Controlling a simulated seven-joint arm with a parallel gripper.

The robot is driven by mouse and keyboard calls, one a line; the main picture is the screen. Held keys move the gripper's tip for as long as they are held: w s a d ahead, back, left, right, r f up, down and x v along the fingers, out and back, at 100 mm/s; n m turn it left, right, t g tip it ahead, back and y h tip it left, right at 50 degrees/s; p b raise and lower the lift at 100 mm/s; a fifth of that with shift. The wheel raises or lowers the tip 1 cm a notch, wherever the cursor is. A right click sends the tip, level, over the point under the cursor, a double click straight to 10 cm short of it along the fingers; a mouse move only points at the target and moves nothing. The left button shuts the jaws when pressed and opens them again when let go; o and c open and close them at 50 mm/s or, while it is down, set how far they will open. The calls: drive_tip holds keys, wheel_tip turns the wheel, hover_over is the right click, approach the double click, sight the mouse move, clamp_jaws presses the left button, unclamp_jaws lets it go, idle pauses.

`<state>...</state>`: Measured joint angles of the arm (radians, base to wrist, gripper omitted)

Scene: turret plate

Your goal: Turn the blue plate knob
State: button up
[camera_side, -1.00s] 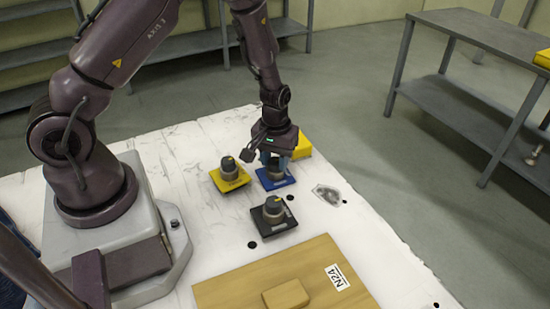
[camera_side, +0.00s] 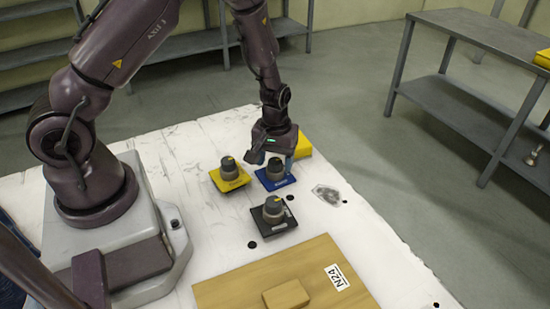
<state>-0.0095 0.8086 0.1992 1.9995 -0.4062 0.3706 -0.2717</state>
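The blue plate (camera_side: 287,181) lies on the white table with a dark, grey-based knob (camera_side: 275,170) standing upright on it. My gripper (camera_side: 273,160) points down over this knob. Its two fingers are spread to the left and right of the knob, with what looks like a gap on each side, so it appears open. The gripper body hides the top of the knob, so its pointer mark cannot be seen.
A yellow plate with a knob (camera_side: 229,172) sits just left, and a black plate with a knob (camera_side: 273,211) sits in front. A yellow block (camera_side: 303,147) is close behind on the right. A wooden board (camera_side: 235,288) with a small block lies at the front.

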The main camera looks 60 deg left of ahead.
sight(275, 161)
wheel_tip(275, 161, up, 13)
idle(0.6)
drive_tip(key=s+d+r+m+t, duration=0.2)
drive_tip(key=s+d+r+m, duration=0.1)
drive_tip(key=s+r, duration=0.5)
drive_tip(key=s+d+r+m+t, duration=0.3)
drive_tip(key=s+r+m, duration=0.3)
drive_tip(key=s+r, duration=0.2)
wheel_tip(275, 161, up, 2)
drive_tip(key=shift+d+r+t, duration=0.25)
drive_tip(key=shift+t, duration=0.05)
